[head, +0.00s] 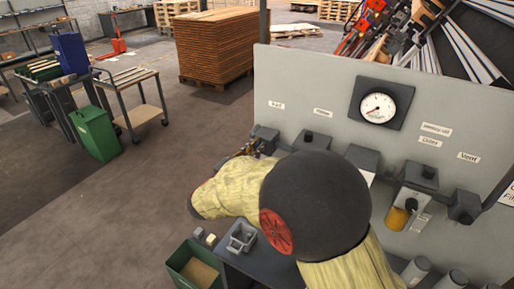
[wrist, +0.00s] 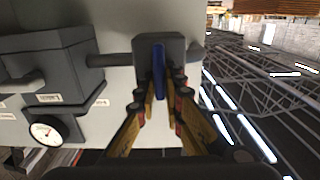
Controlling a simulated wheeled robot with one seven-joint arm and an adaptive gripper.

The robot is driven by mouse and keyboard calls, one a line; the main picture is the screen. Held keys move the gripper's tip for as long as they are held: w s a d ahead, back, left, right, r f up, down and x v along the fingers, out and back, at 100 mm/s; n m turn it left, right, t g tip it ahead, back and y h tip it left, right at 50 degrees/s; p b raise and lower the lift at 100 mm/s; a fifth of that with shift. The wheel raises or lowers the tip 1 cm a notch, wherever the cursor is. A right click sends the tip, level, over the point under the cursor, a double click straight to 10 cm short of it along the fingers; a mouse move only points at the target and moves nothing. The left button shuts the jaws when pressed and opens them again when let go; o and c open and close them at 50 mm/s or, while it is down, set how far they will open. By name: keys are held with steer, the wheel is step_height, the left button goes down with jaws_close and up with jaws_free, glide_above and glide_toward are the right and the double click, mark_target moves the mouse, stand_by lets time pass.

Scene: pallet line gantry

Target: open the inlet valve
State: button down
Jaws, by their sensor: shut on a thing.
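The inlet valve shows in the wrist view as a dark grey block (wrist: 172,46) on a pipe, with a flat blue lever (wrist: 159,72) standing lengthwise in the picture. My gripper (wrist: 160,90) has its fingers on either side of the blue lever and is shut on it. In the head view my gripper (head: 250,148) is at the left end of the grey panel (head: 300,85), beside a dark valve body (head: 266,137). My yellow-sleeved arm hides much of the panel's lower part, and the blue lever cannot be made out there.
A round gauge (head: 378,108) sits on the panel. A valve labelled Vent (head: 468,156) is at the right, near a container of amber liquid (head: 397,218). A green bin (head: 195,268) and a dark bench (head: 250,265) stand below my arm.

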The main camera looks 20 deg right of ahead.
steer(key=shift+m, duration=0.3)
steer(key=m+b, duration=0.5)
steer(key=f+m+b, duration=0.1)
steer(key=m+b, duration=0.5)
steer(key=s+d+f+m+b, duration=0.1)
steer(key=m+b, duration=0.5)
steer(key=shift+s, duration=0.1)
stand_by(0.3)
steer(key=shift+r+m, duration=0.1)
steer(key=shift+m, duration=0.2)
steer(key=c, duration=1.9)
jaws_free()
